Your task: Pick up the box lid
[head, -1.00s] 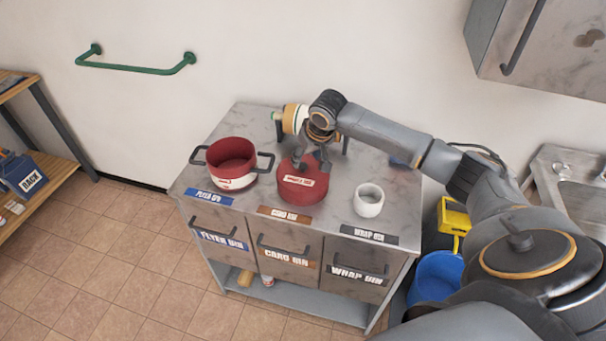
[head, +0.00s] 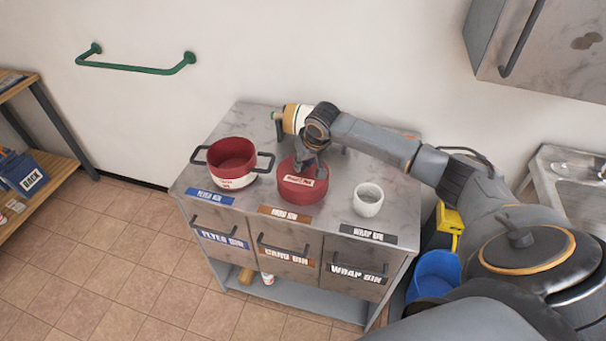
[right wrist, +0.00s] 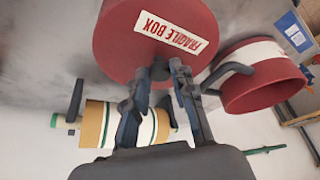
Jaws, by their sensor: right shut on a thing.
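The box lid (head: 301,190) is a red round piece with a white "FRAGILE BOX" label, at the middle of the metal cabinet top. In the right wrist view the lid (right wrist: 125,30) shows its round face and a dark knob near its edge. My right gripper (head: 312,168) is over it, its fingers shut on the knob; the fingertips also show in the right wrist view (right wrist: 160,78). The fingers hide part of the lid. I cannot tell whether the lid touches the surface below. My left gripper is not in view.
A red and white pot (head: 233,176) with dark handles stands left of the lid. A white cup (head: 368,200) stands to the right. A striped cylinder (head: 292,118) lies behind, near my right wrist. Labelled bins (head: 290,262) are in the cabinet front.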

